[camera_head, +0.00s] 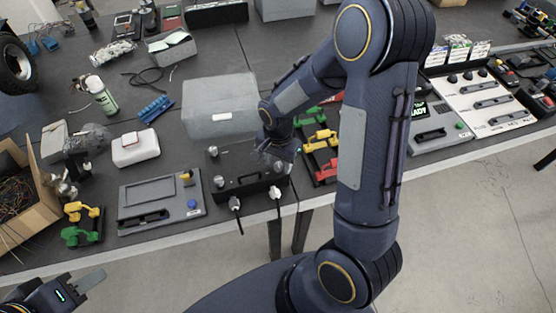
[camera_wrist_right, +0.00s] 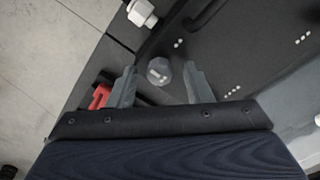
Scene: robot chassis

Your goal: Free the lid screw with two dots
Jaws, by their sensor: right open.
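A dark box (camera_head: 244,183) with a flat lid sits at the table's front edge. In the right wrist view, its dark lid (camera_wrist_right: 225,60) fills the upper right and bears groups of white dots. A round grey screw head (camera_wrist_right: 158,70) is on the lid, with a pair of dots close above and right of it. My right gripper (camera_wrist_right: 160,84) is open, with one finger on each side of this screw head and visible gaps. In the head view, my right gripper (camera_head: 280,160) is over the box's right end. My left gripper (camera_head: 75,291) is at the bottom left, away from the box; its opening is unclear.
A translucent grey bin (camera_head: 220,108) stands behind the box. A grey panel (camera_head: 160,201) lies to its left, and a tray of coloured parts (camera_head: 322,150) to its right. Two plugs (camera_head: 276,194) hang at the box's front. A cardboard box (camera_head: 30,205) stands far left.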

